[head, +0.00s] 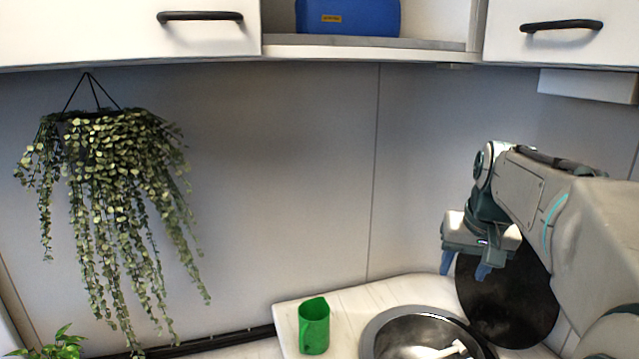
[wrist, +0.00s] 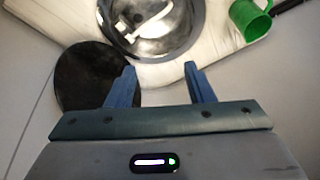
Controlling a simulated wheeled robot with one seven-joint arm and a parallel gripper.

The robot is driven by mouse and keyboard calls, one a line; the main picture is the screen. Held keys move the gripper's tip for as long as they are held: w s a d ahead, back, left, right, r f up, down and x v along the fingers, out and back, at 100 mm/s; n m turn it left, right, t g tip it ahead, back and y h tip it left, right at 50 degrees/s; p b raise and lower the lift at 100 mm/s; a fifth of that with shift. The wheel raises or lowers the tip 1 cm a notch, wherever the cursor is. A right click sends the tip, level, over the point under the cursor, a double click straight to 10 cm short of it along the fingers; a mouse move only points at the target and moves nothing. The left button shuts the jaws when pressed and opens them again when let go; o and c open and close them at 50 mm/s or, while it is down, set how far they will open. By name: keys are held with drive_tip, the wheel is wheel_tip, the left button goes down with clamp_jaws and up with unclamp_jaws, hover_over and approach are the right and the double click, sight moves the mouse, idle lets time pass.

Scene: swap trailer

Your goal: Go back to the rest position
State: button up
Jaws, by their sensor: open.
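My gripper (head: 464,266) hangs at the right of the head view, with its fingers pointing down above the counter area. It is open and empty, and its two blue fingers stand apart in the wrist view (wrist: 163,88). My arm reaches in from the right edge of the head view. No object is between the fingers. The wrist view shows the round sink beyond the fingertips, and a dark round lid to the left of them.
A green mug (head: 314,326) stands on the white counter (head: 345,300) left of the metal sink (head: 385,325). A black round lid (head: 510,300) leans behind my gripper. A hanging plant (head: 110,190) is at left. Cabinets (head: 130,35) and a blue box (head: 348,17) are overhead.

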drive_tip(key=s+a+f+n, duration=0.1)
drive_tip(key=s+a+f, duration=0.4)
drive_tip(key=s, duration=0.3)
drive_tip(key=s+a+f+n+b, duration=0.1)
drive_tip(key=s+a+f, duration=0.4)
drive_tip(key=s+f, duration=0.3)
drive_tip(key=shift+s+a+f+n, duration=0.2)
drive_tip(key=shift+s+n, duration=0.1)
drive_tip(key=shift+s, duration=0.45)
